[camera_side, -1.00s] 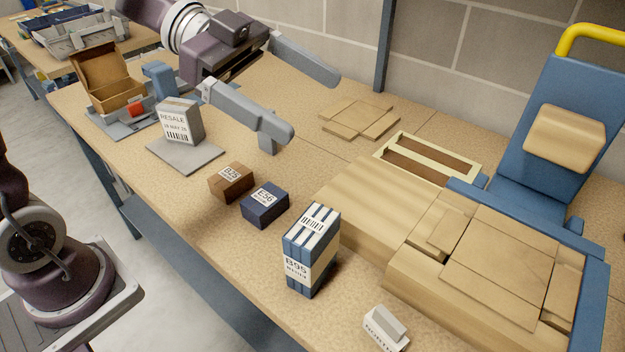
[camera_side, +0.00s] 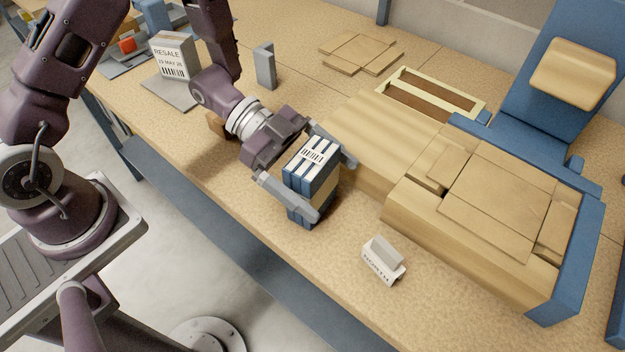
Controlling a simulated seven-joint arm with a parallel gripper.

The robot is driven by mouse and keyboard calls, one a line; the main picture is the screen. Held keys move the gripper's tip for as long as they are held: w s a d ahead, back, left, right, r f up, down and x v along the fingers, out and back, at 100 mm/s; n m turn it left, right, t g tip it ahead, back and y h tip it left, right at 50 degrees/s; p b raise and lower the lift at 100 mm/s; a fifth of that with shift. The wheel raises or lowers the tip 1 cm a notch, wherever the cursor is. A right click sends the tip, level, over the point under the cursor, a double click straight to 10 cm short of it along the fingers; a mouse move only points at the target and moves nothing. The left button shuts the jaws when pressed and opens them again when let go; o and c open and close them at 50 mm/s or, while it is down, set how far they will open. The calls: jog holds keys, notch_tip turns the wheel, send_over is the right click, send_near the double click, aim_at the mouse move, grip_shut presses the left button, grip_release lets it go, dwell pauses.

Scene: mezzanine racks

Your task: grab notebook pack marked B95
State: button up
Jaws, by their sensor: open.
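The notebook pack marked B95 (camera_side: 323,188) is a blue upright block with a pale band and a barcode label on top. It stands on the tan workbench, left of the large cardboard boxes. My gripper (camera_side: 332,188) is open, with one finger in front of the pack and the other behind it. The front finger hides the B95 marking. I cannot tell whether either finger touches the pack.
A small NORTH block (camera_side: 383,260) sits to the right of the pack. Large cardboard boxes (camera_side: 480,215) fill the right side. A RESALE box (camera_side: 174,55) stands at upper left. A brown box (camera_side: 215,125) is partly hidden behind my arm. Flat cardboard (camera_side: 360,52) lies at the back.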

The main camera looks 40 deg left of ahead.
jog(key=shift+w+d+f, duration=0.1)
jog(key=shift+d+f, duration=0.05)
jog(key=shift+d, duration=0.15)
jog(key=c, duration=1.7)
jog(key=shift+c, duration=0.6)
